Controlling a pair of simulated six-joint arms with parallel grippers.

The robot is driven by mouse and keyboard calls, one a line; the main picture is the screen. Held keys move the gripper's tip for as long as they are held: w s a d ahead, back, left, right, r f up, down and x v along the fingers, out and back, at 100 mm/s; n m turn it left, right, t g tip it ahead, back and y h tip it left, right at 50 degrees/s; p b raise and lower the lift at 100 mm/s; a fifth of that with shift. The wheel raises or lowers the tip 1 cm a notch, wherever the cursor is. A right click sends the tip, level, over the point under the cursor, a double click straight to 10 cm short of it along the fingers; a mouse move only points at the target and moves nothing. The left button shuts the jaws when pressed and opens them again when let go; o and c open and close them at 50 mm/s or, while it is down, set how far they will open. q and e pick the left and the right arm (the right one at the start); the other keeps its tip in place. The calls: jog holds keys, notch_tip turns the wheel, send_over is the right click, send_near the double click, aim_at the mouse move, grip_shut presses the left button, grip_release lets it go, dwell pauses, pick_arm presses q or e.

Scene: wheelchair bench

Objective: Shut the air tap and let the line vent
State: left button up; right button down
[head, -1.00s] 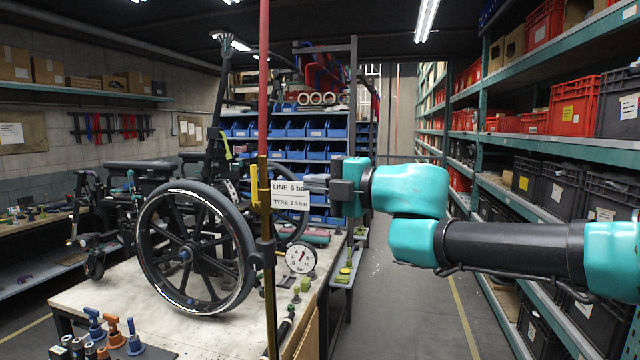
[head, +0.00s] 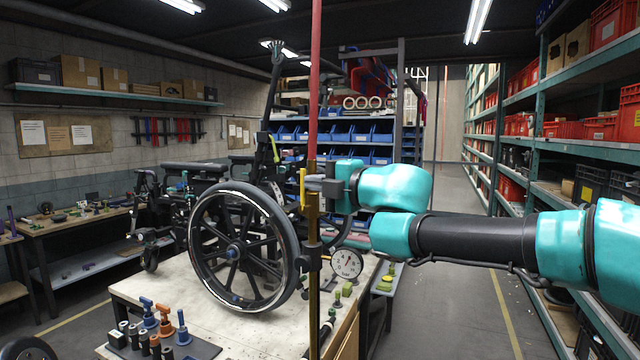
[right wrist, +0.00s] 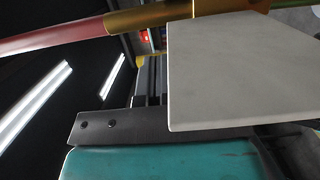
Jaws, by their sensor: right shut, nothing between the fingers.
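The air tap has a yellow lever (head: 302,188) that stands upright beside the brass part of a vertical pipe (head: 313,225). A red line (head: 316,70) runs up from the brass part. My right gripper (head: 310,184) is shut and empty, coming from the right at the lever's height, its tips right by the pipe and lever. I cannot tell whether they touch. In the right wrist view a pale plate (right wrist: 235,75) hides part of the scene before the fingers (right wrist: 150,78). A round dial gauge (head: 347,263) sits right of the pipe, its reading too small to tell. My left gripper is not in view.
A wheelchair with a large wheel (head: 240,247) stands on the bench (head: 190,275) left of the pipe. Blue and orange-handled tools (head: 163,322) stand at the bench's front. Shelving (head: 575,150) lines the right side, with an open aisle (head: 465,240) between.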

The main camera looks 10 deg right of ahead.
aim_at(302, 205)
jog(key=shift+w+a+r, duration=0.15)
jog(key=shift+w+a, duration=0.05)
jog(key=shift+a, duration=0.1)
dwell(0.5)
jog(key=shift+w+a+r, duration=0.1)
jog(key=shift+w+a, duration=0.15)
jog(key=shift+a, duration=0.05)
jog(key=shift+w+a, duration=0.1)
jog(key=shift+a, duration=0.05)
jog(key=shift+w+a+r+g+h, duration=0.1)
jog(key=shift+w+a+g+h, duration=0.2)
jog(key=shift+g+h, duration=0.25)
jog(key=shift+w+a, duration=0.1)
jog(key=shift+a, duration=0.2)
jog(key=shift+w+a+f, duration=0.3)
jog(key=shift+w+a, duration=0.25)
jog(key=shift+a, duration=0.2)
jog(key=shift+w+a+f, duration=0.3)
jog(key=shift+w+a, duration=0.2)
jog(key=shift+a, duration=0.25)
